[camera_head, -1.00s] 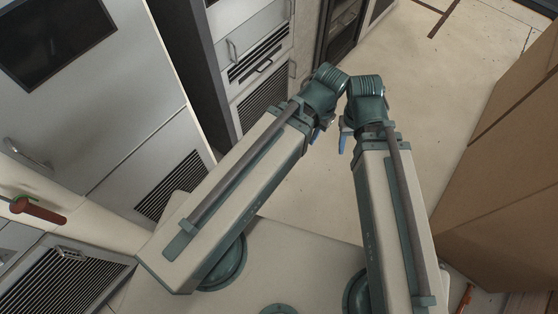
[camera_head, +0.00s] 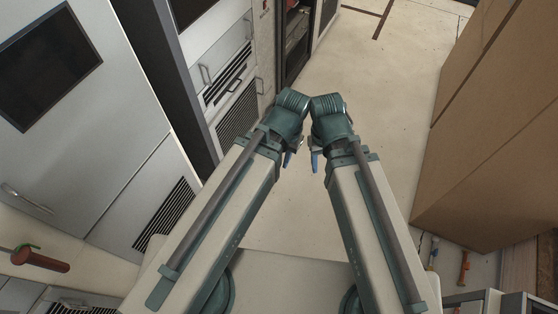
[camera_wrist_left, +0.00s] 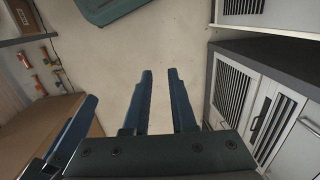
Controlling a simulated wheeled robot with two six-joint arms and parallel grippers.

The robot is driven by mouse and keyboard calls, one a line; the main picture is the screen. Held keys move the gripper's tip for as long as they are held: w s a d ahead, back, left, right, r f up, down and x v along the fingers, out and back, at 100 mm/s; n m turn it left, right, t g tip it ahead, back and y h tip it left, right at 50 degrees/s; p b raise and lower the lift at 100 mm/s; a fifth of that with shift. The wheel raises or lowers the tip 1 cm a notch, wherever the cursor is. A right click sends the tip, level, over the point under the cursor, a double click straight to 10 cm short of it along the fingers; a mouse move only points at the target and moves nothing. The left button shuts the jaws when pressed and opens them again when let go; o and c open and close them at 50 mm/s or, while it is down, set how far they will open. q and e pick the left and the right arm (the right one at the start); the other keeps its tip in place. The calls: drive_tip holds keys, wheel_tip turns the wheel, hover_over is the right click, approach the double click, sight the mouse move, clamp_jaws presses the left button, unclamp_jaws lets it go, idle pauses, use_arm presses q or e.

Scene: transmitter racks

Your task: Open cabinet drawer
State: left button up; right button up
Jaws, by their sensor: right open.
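Grey cabinets stand on the left in the head view. One has a drawer-like front with a bar handle (camera_head: 205,75) and a vented panel (camera_head: 238,114). A nearer grey cabinet door (camera_head: 85,110) has a dark window and a handle (camera_head: 27,199). In the left wrist view, vented fronts and a handle (camera_wrist_left: 256,124) show at the right. My left gripper (camera_wrist_left: 160,72) is open and empty over the floor. My right gripper (camera_head: 314,160) is open, its blue tip partly hidden by its arm. Neither gripper touches a cabinet.
A large brown box (camera_head: 490,130) stands on the right. Pale floor (camera_head: 370,90) is clear ahead between it and the cabinets. A red cylinder (camera_head: 40,259) is at the lower left. Small coloured items (camera_head: 463,268) are at the lower right.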

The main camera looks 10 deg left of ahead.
use_arm(q)
clamp_jaws()
drive_tip(key=w+d+f+n+t+h+b, duration=0.25)
drive_tip(key=w+f+h+b, duration=0.25)
drive_tip(key=w+f+b, duration=0.3)
drive_tip(key=w+a+n+t+h+b, duration=0.2)
drive_tip(key=w+a+n+t+b, duration=0.15)
drive_tip(key=w+b, duration=0.3)
drive_tip(key=w+a+n+t+h+b, duration=0.1)
drive_tip(key=w+a+n+t+b, duration=0.3)
drive_tip(key=w, duration=0.4)
drive_tip(key=w+a+n+t+y+b, duration=0.2)
drive_tip(key=a+n+t+y+b, duration=0.2)
drive_tip(key=a, duration=1)
drive_tip(key=w+a+n+t+y+b, duration=0.1)
drive_tip(key=a+n+t+y+b, duration=0.3)
drive_tip(key=a+n, duration=0.5)
drive_tip(key=a+y+b, duration=0.2)
drive_tip(key=a+b, duration=0.1)
drive_tip(key=a, duration=0.2)
drive_tip(key=shift+w+a+n, duration=0.2)
drive_tip(key=shift+w+n, duration=0.15)
drive_tip(key=shift+n, duration=0.05)
